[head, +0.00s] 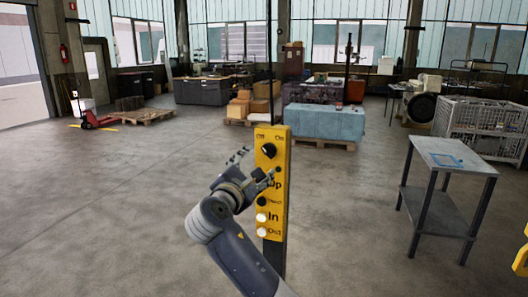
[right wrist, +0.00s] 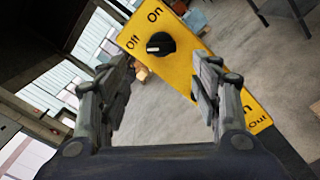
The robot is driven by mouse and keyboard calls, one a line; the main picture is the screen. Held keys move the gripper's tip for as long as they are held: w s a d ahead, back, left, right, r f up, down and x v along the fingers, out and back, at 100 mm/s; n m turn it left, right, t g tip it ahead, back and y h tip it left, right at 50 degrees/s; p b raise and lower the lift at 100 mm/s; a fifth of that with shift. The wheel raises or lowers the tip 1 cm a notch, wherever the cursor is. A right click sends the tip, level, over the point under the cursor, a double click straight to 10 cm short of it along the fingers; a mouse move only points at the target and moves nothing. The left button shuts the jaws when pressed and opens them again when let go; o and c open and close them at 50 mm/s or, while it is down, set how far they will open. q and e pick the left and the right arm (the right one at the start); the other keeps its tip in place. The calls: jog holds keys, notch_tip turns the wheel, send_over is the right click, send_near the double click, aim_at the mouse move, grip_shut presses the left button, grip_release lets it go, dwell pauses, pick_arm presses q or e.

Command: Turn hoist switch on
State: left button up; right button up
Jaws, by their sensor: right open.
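The yellow control panel (head: 283,163) stands upright on a dark post near the middle of the head view. The hoist switch is a black round knob (head: 268,150) near its top; it also shows in the right wrist view (right wrist: 161,44), under the labels "Off" and "On". A pale mark on the knob lies on its side toward "Off". My right gripper (head: 256,166) is in front of the panel, just below the knob. In the right wrist view its fingers (right wrist: 166,72) are spread and empty, with the knob ahead of the gap, apparently untouched.
Lower on the panel are a black button and white buttons (head: 261,217). A grey metal table (head: 450,155) stands at the right, with a wire crate (head: 485,125) behind it. A blue-covered block (head: 325,121) is behind the panel.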

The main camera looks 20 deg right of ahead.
aim_at(266, 154)
jog(key=p+x, duration=0.2)
jog(key=x, duration=0.5)
jog(key=shift+w+d+r, duration=0.1)
jog(key=shift+d, duration=0.1)
jog(key=shift+p+x, duration=0.45)
jog(key=shift+x, duration=0.4)
pick_arm(q)
jog(key=r, duration=0.1)
jog(key=d+r, duration=0.1)
jog(key=r, duration=0.1)
jog(key=shift+d+r, duration=0.1)
jog(key=shift+r, duration=0.1)
pick_arm(e)
jog(key=shift+f, duration=0.2)
pick_arm(q)
jog(key=shift+a, duration=0.3)
pick_arm(e)
jog(key=c, duration=1.1)
